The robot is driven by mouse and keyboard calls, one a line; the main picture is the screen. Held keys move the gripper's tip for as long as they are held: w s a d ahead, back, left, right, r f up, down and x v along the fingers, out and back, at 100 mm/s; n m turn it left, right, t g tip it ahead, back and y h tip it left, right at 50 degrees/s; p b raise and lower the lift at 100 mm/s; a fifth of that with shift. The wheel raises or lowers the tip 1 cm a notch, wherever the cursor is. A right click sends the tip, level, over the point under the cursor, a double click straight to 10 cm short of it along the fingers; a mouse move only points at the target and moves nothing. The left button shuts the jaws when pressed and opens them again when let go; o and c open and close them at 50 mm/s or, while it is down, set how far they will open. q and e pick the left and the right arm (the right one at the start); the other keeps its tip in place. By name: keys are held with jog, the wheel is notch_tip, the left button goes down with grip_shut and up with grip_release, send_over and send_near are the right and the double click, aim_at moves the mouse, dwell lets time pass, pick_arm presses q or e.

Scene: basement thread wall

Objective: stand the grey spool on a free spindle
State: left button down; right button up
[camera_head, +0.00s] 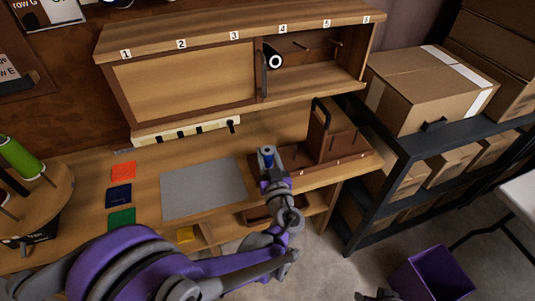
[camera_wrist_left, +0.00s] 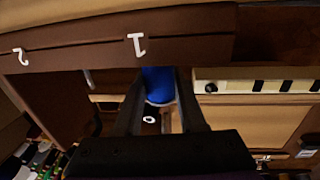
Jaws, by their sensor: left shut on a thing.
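My left gripper (camera_head: 267,160) is shut on a blue spool (camera_head: 266,153), at the left end of a dark brown numbered board (camera_head: 318,168). In the left wrist view the blue spool (camera_wrist_left: 158,85) sits between the two fingers, with a pale rim at its lower end. I cannot tell whether it touches the board or a spindle. A spool with a black and white end (camera_head: 274,60) is on a peg in the wall cabinet under number 4. Bare pegs (camera_head: 334,44) show to its right. I make out no clearly grey spool. A dark gripper part (camera_head: 378,295), possibly my right gripper, is at the bottom edge.
The cabinet's sliding door (camera_head: 185,82) covers its left part. A wooden box (camera_head: 335,135) with a black handle stands on the board. A grey mat (camera_head: 203,188) lies bare on the bench. A green spool (camera_head: 20,157) is on a round stand (camera_head: 50,190). A purple bin (camera_head: 432,272) stands right.

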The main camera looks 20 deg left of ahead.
pick_arm(q)
jog(key=shift+f, duration=0.3)
jog(key=shift+f, duration=0.15)
jog(key=shift+c, duration=2)
grip_release()
